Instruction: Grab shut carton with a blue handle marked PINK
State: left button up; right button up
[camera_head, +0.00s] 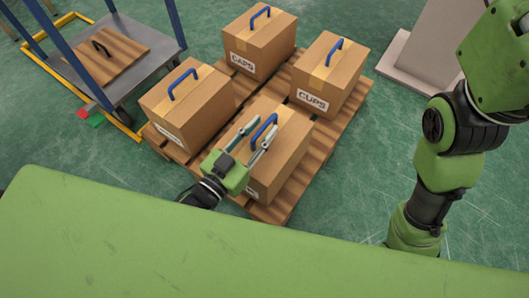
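Four closed cardboard cartons with blue handles stand on a wooden pallet. The near carton (290,137) has its blue handle (264,131) on top; its label is mostly hidden behind my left gripper. My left gripper (262,131) is open over this carton, its two fingers apart on either side of the handle. I cannot tell whether they touch it. The left carton (203,101) has a label too small to read. I cannot make out PINK on any carton. My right gripper is out of view; only its arm shows at the right.
The back carton (268,50) reads CAPS and the right carton (330,80) reads CUPS. The pallet (312,155) has a bare strip along its right side. A cart (150,50) with a wooden board stands at upper left. A pale block (432,45) stands at upper right.

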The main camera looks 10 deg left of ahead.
pick_arm(q)
grip_shut()
jog(key=shift+r, duration=0.4)
